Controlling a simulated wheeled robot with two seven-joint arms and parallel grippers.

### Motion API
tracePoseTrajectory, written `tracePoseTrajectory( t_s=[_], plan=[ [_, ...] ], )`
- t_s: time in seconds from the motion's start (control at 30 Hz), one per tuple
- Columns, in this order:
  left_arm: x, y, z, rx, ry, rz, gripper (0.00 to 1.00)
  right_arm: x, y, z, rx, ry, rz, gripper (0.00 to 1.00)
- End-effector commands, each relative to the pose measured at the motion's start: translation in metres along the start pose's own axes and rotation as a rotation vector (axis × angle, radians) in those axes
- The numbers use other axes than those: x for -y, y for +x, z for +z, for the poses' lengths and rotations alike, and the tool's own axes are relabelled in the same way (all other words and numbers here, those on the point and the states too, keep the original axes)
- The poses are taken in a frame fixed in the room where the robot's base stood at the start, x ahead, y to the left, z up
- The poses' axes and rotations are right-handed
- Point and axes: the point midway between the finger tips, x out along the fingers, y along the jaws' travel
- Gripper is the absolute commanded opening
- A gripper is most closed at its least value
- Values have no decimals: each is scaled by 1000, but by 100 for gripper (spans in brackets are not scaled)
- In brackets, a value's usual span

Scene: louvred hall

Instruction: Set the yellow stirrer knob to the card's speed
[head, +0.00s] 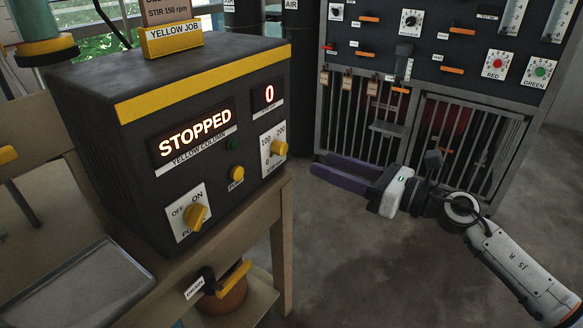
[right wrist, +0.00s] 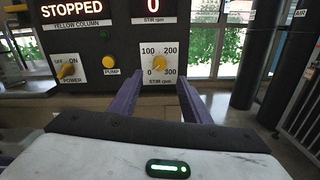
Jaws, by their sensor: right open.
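The yellow stirrer knob (head: 280,148) sits on a white dial marked 0 to 300 on the front of the dark stirrer box (head: 100,120). It also shows in the right wrist view (right wrist: 159,64); its exact pointing is too small to tell. The card (head: 168,13) on the yellow job holder (head: 172,40) reads STIR 150 rpm. The speed display (head: 269,95) reads 0 and the status display (head: 196,134) reads STOPPED. My right gripper (head: 322,166) is open and empty, to the right of the knob and apart from it. In the right wrist view its purple fingers (right wrist: 158,86) point toward the dial.
The power knob (head: 195,216) and round pump button (head: 236,173) are on the same panel. A yellow drain handle (head: 234,278) is below the bench edge. A metal tray (head: 80,285) lies at lower left. A valve cabinet (head: 430,90) stands behind my right arm. Floor between is clear.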

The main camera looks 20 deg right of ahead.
Motion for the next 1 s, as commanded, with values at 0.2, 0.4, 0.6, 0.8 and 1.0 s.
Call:
tracePoseTrajectory(
  t_s=[0.2,0.4,0.6,0.8,1.0],
  plan=[
    [0,-2,-2,2,2,0,32,-1,28,4,-3,-21,5,43],
    [0,-2,-1,6,3,-1,32,0,66,2,-2,-17,3,43],
    [0,-2,0,7,4,-2,32,0,93,1,-4,-14,3,43],
    [0,-1,0,6,4,-2,32,-1,102,0,-5,-14,3,43],
    [0,-1,-1,4,5,-2,32,-1,101,0,-5,-14,3,43]
  ],
)
